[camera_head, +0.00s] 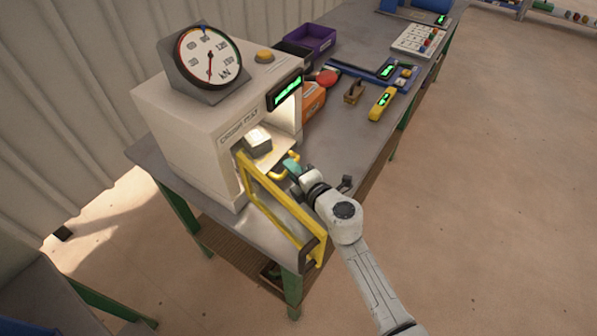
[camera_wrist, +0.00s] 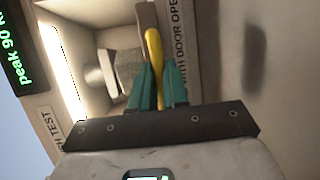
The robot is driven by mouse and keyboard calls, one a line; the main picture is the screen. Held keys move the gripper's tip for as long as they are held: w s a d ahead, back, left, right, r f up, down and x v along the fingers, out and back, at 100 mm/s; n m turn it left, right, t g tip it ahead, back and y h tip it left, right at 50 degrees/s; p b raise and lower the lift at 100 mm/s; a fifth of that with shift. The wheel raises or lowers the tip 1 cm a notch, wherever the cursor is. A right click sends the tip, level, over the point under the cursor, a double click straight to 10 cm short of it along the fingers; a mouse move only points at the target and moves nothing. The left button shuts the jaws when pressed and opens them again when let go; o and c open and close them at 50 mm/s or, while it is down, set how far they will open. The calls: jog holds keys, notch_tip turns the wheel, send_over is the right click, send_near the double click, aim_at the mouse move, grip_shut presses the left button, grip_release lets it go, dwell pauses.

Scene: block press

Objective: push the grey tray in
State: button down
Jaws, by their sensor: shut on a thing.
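The grey tray (camera_head: 273,161) sticks part way out of the lit opening of the white press (camera_head: 185,140). A grey block (camera_head: 257,139) sits on it, inside the opening; it also shows in the wrist view (camera_wrist: 127,68). The tray has a yellow handle (camera_head: 294,157) at its front. My gripper (camera_head: 291,166) is at the tray's front, its green fingers shut on the handle, which runs between them in the wrist view (camera_wrist: 153,50). The fingers hide part of the handle.
The yellow-framed door (camera_head: 272,205) of the press stands open, close beside my gripper and arm. A dial gauge (camera_head: 209,54) stands on top. To the right on the bench are an orange box (camera_head: 313,101), a yellow device (camera_head: 383,103) and a purple bin (camera_head: 312,40).

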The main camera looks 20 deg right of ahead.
jog(key=c, duration=1.1)
grip_release()
jog(key=shift+c, duration=0.2)
jog(key=shift+s, duration=0.1)
jog(key=p+v, duration=0.2)
jog(key=v, duration=0.8)
jog(key=shift+s+d+p, duration=0.1)
jog(key=shift+s+p, duration=0.2)
